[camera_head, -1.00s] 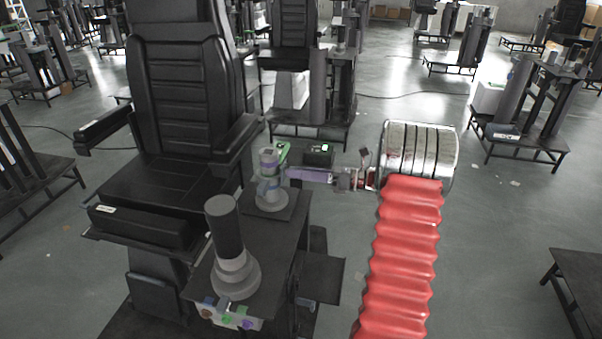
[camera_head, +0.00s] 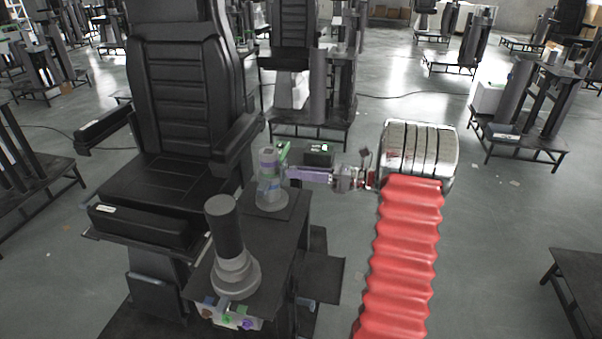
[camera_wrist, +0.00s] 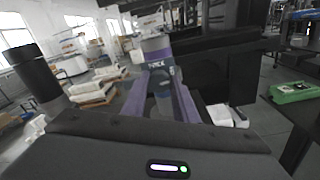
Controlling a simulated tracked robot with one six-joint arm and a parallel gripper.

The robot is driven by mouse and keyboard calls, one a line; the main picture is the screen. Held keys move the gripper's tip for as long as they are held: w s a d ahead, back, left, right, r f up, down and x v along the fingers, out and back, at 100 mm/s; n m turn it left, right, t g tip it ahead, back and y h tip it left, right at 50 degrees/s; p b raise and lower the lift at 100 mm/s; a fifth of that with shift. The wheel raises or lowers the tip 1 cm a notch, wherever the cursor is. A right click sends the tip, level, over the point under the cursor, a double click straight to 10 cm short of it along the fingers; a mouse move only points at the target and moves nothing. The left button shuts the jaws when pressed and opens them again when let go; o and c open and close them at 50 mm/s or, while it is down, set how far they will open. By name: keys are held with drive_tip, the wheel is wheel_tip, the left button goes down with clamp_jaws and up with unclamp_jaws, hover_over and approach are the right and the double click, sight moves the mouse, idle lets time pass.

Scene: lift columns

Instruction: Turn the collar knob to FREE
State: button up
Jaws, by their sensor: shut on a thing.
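The collar knob (camera_head: 268,160), grey with a purple band, tops a short grey column on the dark stand beside the black chair. My gripper (camera_head: 273,172) reaches in from the right with purple fingers. In the wrist view my gripper (camera_wrist: 160,84) has one finger on each side of the knob and is shut on it. The fingertips' far contact is partly hidden.
A taller column with a black top (camera_head: 226,230) stands on the same stand, close in front. The black chair (camera_head: 185,100) is to the left. A green object (camera_wrist: 296,91) lies on a dark surface at right in the wrist view.

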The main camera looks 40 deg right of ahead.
drive_tip(key=shift+a+n+h, duration=0.15)
drive_tip(key=shift+n+h, duration=0.25)
drive_tip(key=shift+n, duration=7.9)
drive_tip(key=shift+s, duration=0.1)
drive_tip(key=o, duration=1.1)
drive_tip(key=shift+c, duration=0.2)
drive_tip(key=shift+s, duration=0.1)
